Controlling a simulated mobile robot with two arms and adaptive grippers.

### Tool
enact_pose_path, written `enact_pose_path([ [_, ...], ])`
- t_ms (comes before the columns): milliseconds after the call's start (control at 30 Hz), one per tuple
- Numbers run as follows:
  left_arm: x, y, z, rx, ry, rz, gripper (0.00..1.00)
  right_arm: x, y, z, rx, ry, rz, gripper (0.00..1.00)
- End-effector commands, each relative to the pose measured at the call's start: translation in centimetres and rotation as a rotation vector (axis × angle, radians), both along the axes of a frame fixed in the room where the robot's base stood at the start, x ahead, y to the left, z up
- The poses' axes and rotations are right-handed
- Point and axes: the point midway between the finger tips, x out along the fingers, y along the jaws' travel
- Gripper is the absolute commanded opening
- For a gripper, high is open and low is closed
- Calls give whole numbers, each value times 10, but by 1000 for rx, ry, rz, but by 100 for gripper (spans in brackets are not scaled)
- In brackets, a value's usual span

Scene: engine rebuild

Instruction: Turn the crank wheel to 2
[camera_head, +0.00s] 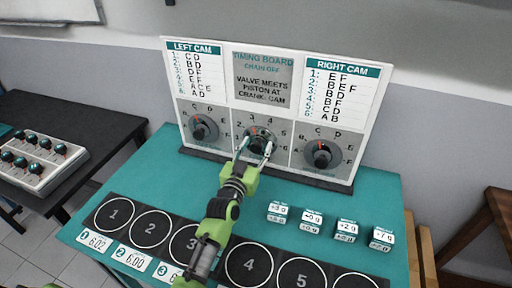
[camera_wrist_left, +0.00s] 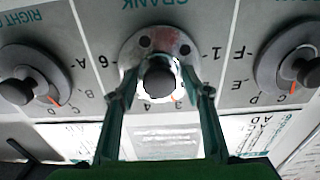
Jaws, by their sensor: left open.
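The crank wheel (camera_head: 261,139) is the round grey dial in the middle of the upright timing board (camera_head: 228,111), with numbers around it. An orange mark (camera_head: 252,131) shows on its upper left, roughly toward 3; its exact setting is hard to read. My left gripper (camera_head: 254,151) is at the wheel, with its two fingers apart. In the left wrist view, which shows the board upside down, the fingers (camera_wrist_left: 161,88) stand on either side of the wheel's dark round knob (camera_wrist_left: 159,82). I cannot tell whether they touch it. The fingers partly hide the dial. My right gripper is out of view.
Lettered dials flank the wheel: the left cam dial (camera_head: 204,129) and right cam dial (camera_head: 320,154). The teal bench (camera_head: 180,187) carries numbered circles, cards and several small gram-marked blocks (camera_head: 312,217). A dark table (camera_head: 97,137) with a knobbed box (camera_head: 38,160) stands left.

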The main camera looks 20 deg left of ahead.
Motion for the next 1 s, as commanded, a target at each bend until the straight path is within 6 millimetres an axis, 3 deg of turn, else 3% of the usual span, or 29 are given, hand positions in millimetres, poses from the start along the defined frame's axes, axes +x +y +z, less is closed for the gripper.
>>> enact_pose_path([
  [33,0,0,0,0,0,0,40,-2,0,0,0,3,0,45],
  [167,0,0,0,0,0,0,6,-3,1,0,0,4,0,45],
  [567,0,0,0,-47,2,0,6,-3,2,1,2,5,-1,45],
  [1000,0,1,0,-359,13,0,6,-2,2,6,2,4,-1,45],
])
